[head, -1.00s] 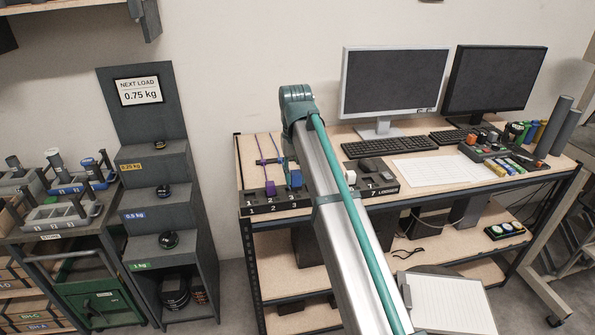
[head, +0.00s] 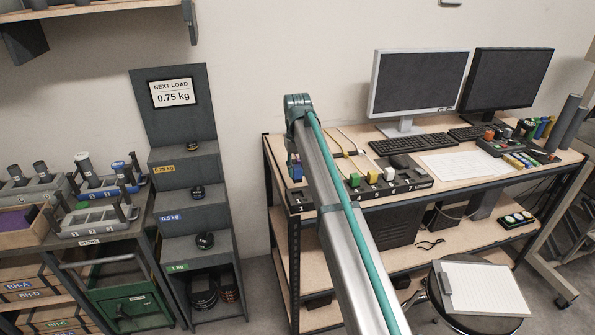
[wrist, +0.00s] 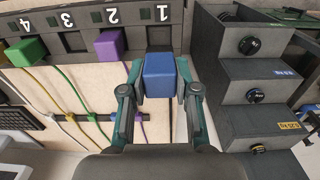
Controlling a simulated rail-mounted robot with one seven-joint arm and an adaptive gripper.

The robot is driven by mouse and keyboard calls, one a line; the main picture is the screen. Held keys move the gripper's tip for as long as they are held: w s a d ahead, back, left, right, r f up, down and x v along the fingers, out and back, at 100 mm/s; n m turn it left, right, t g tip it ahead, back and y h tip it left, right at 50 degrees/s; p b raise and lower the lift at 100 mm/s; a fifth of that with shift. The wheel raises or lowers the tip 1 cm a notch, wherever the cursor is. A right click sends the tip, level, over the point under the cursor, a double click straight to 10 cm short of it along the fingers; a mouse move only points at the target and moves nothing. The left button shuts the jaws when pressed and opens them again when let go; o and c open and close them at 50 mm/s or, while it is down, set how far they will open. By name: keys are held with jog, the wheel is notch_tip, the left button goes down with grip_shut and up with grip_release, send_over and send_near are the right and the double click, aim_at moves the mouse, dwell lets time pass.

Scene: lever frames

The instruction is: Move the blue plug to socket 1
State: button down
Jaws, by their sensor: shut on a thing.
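The blue plug (wrist: 160,76) is between the two fingers of my gripper (wrist: 160,92) in the wrist view, and the gripper is shut on it. The plug is in line with the label 1 on the dark socket strip (wrist: 138,42). A dark opening shows just beyond it at socket 1 (wrist: 159,41). I cannot tell whether the plug touches the strip. In the head view the blue plug (head: 297,172) shows beside my arm, above the strip's left end; my gripper is mostly hidden there.
A purple plug (wrist: 110,43) sits at socket 2 and a green plug (wrist: 28,51) at socket 4. Socket 3 (wrist: 75,42) looks empty. White (head: 389,173) and yellow (head: 372,177) plugs stand farther right. Dark stepped shelves (wrist: 258,85) stand close beside the bench.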

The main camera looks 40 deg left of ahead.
aim_at(298, 178)
jog(key=shift+w+d+f, duration=0.1)
jog(key=shift+f, duration=0.45)
jog(key=shift+f+b, duration=1)
jog(key=shift+f, duration=1.15)
jog(key=shift+f+p, duration=0.55)
jog(key=shift+f, duration=0.3)
dwell(1.5)
jog(key=shift+c, duration=1.9)
grip_release()
jog(key=shift+r, duration=0.15)
jog(key=shift+r+p, duration=1.7)
jog(key=shift+r, duration=1.7)
